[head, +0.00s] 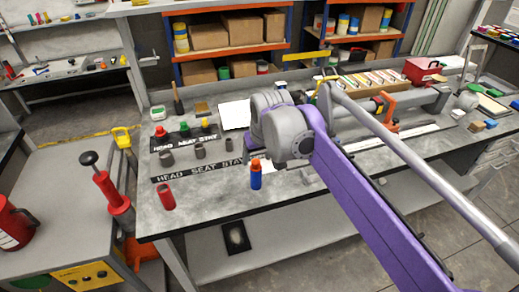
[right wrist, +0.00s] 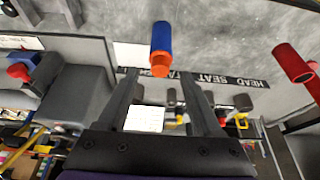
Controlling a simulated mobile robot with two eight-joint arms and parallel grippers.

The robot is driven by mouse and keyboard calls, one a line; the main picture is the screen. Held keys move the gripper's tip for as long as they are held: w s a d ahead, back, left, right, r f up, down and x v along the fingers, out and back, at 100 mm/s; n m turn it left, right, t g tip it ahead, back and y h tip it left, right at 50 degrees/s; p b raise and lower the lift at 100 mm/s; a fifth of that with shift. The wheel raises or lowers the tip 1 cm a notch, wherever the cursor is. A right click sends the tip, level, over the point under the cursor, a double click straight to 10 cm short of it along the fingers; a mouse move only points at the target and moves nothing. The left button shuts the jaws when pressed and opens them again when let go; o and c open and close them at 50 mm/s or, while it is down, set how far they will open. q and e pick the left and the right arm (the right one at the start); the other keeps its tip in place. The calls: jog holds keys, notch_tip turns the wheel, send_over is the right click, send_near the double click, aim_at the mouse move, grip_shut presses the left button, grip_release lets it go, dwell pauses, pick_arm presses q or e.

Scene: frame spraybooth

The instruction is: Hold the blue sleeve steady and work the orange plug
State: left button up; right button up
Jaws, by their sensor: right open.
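The blue sleeve (head: 256,181) stands upright near the front edge of the grey bench, with the orange plug (head: 256,166) at its top. In the right wrist view the blue sleeve (right wrist: 161,38) and orange plug (right wrist: 161,68) appear just beyond the fingertips, with the plug towards me. My right gripper (right wrist: 160,74) is open with nothing held between its fingers. In the head view the purple right arm comes in from the right and ends close behind the sleeve; its fingers are mostly hidden there. My left gripper is in neither view.
A red cylinder (head: 166,197) stands left of the sleeve. Several grey cylinders (head: 200,151) and coloured caps (head: 184,127) stand by black label strips (head: 190,170). A red pump-like tool (head: 112,195) stands on the left cart. A long grey tube (head: 400,148) crosses the right side.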

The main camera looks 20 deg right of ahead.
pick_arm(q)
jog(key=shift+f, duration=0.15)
pick_arm(e)
jog(key=shift+x, duration=1.35)
jog(key=shift+c, duration=0.4)
grip_shut()
pick_arm(q)
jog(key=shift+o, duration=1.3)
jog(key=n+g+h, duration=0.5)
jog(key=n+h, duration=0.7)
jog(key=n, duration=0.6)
send_near(253, 178)
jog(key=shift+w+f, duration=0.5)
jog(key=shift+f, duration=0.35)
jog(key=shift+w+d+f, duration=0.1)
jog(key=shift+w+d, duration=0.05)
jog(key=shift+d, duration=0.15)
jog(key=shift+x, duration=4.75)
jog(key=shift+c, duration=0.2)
